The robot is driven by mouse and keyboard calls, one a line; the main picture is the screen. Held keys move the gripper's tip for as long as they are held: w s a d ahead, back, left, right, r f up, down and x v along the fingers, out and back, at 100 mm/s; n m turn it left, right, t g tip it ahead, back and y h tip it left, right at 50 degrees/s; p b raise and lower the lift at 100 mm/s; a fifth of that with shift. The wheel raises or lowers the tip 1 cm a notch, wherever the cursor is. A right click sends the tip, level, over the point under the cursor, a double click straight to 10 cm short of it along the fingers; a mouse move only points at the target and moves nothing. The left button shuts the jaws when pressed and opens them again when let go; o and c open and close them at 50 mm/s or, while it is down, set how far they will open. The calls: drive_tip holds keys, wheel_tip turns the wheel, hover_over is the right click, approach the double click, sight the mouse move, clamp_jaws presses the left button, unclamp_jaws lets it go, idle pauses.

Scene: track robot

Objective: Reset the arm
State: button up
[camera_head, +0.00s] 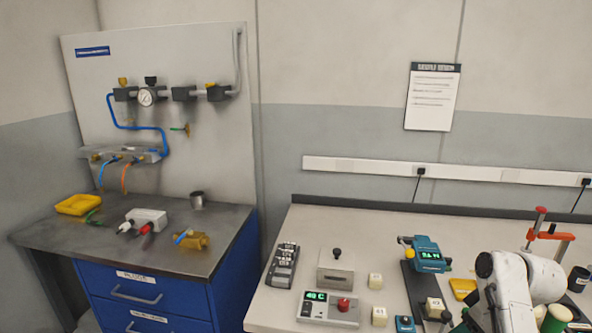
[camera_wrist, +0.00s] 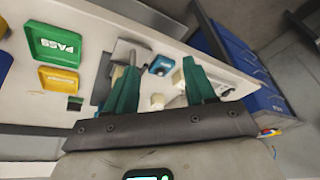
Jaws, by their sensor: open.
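My gripper (camera_wrist: 161,84) shows in the wrist view with its two green fingers spread apart and nothing between them that I can see held. It hangs above a light bench top, with small blue and white items beyond the fingers. In the head view my white arm (camera_head: 512,290) is bent over the right end of the bench (camera_head: 270,305). The gripper's fingers cannot be made out clearly there.
A green PASS tray (camera_wrist: 52,44) and a yellow tray (camera_wrist: 58,80) lie at left in the wrist view. In the head view, a teal device (camera_head: 428,254), a red clamp (camera_head: 548,236) and a 40 C display unit (camera_head: 328,309) stand on the bench. A blue drawer cabinet (camera_head: 150,290) stands left.

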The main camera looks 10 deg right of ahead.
drive_tip(key=s+a+f+m+g, duration=0.1)
drive_tip(key=s+a+f, duration=0.45)
drive_tip(key=s, duration=0.25)
drive_tip(key=s+a+f+m, duration=0.2)
drive_tip(key=s+a+f, duration=0.35)
drive_tip(key=s, duration=0.25)
drive_tip(key=s+a+m+h, duration=0.1)
drive_tip(key=s, duration=0.8)
drive_tip(key=s+a+f+m+g+h, duration=0.1)
drive_tip(key=s+a, duration=0.1)
drive_tip(key=s, duration=0.8)
drive_tip(key=shift+a+f, duration=0.15)
drive_tip(key=shift+a, duration=0.15)
